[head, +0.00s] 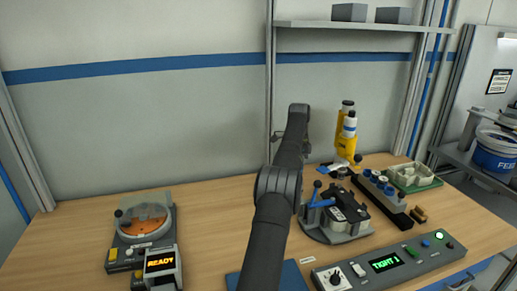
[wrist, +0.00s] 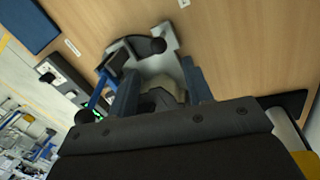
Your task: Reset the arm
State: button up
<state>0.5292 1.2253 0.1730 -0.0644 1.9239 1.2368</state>
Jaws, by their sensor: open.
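My dark arm rises through the middle of the head view, and my gripper is mostly hidden behind it there. In the wrist view my gripper (wrist: 160,88) shows two blue-grey fingers spread apart, with nothing seen held between them. Beyond the fingers is a grey clamp fixture (wrist: 147,47) with a blue lever and dark ball knobs. The same fixture (head: 347,234) stands on the bench just right of my arm in the head view. I cannot tell the exact height of the gripper above it.
A turntable device (head: 128,255) reading READY is at left. A control box (head: 412,252) reading TIGHT 1 is in front right. A yellow tool (head: 346,141), a dark rack (head: 378,190) and a green tray (head: 415,184) stand behind. The left-middle bench (head: 220,215) is clear.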

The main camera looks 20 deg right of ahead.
jog(key=shift+s+a+f, duration=0.1)
jog(key=shift+s+f, duration=0.15)
jog(key=shift+f, duration=0.95)
jog(key=shift+s+a+f, duration=0.1)
jog(key=shift+s+f, duration=0.15)
jog(key=shift+f, duration=0.9)
jog(key=shift+s+a+f, duration=0.1)
jog(key=shift+s+f, duration=0.15)
jog(key=shift+f, duration=0.95)
jog(key=shift+d+r, duration=0.1)
